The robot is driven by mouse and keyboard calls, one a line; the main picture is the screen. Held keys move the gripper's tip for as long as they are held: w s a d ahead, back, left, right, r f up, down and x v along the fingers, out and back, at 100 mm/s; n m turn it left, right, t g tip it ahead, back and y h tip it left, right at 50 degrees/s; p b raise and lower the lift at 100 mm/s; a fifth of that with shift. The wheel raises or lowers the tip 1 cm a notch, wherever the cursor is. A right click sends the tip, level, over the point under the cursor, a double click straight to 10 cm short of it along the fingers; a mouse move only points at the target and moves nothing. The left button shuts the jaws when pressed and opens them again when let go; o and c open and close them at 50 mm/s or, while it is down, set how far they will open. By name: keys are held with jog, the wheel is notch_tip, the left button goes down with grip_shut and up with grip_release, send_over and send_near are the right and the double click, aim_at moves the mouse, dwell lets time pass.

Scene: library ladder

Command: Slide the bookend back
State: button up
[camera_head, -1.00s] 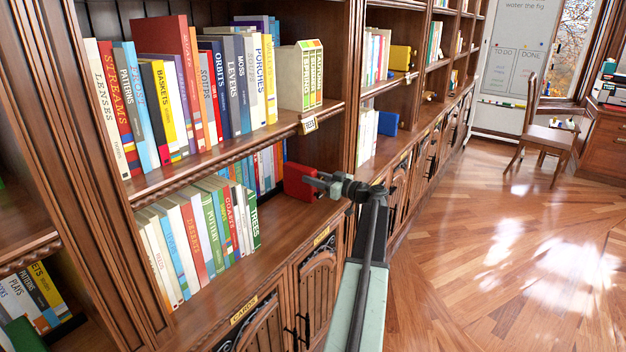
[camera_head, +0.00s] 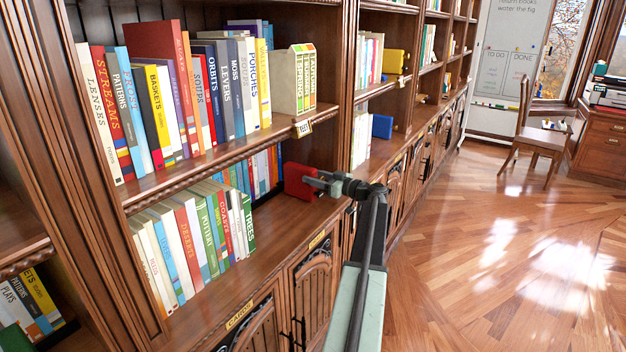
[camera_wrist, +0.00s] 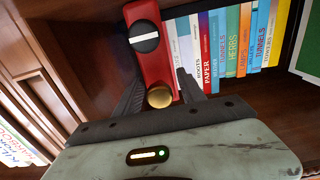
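The red bookend (camera_head: 299,181) stands on the lower shelf, to the right of the front row of books and apart from the last green one. In the wrist view the bookend (camera_wrist: 150,62) has a black round part with a white stripe and a brass knob (camera_wrist: 160,97) facing me. My gripper (camera_head: 326,181) reaches in from the right at the bookend. In the wrist view my gripper's dark fingers (camera_wrist: 160,88) stand on either side of the knob, with gaps showing. It looks open. The bookend's far side and base are hidden.
Front-row books (camera_head: 200,235) lean along the lower shelf (camera_head: 265,245), with another row behind. More books (camera_head: 185,95) fill the shelf above, whose edge overhangs. A shelf upright (camera_head: 345,120) stands close to the right of the bookend.

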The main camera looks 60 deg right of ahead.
jog(key=s, duration=0.8)
dwell(0.5)
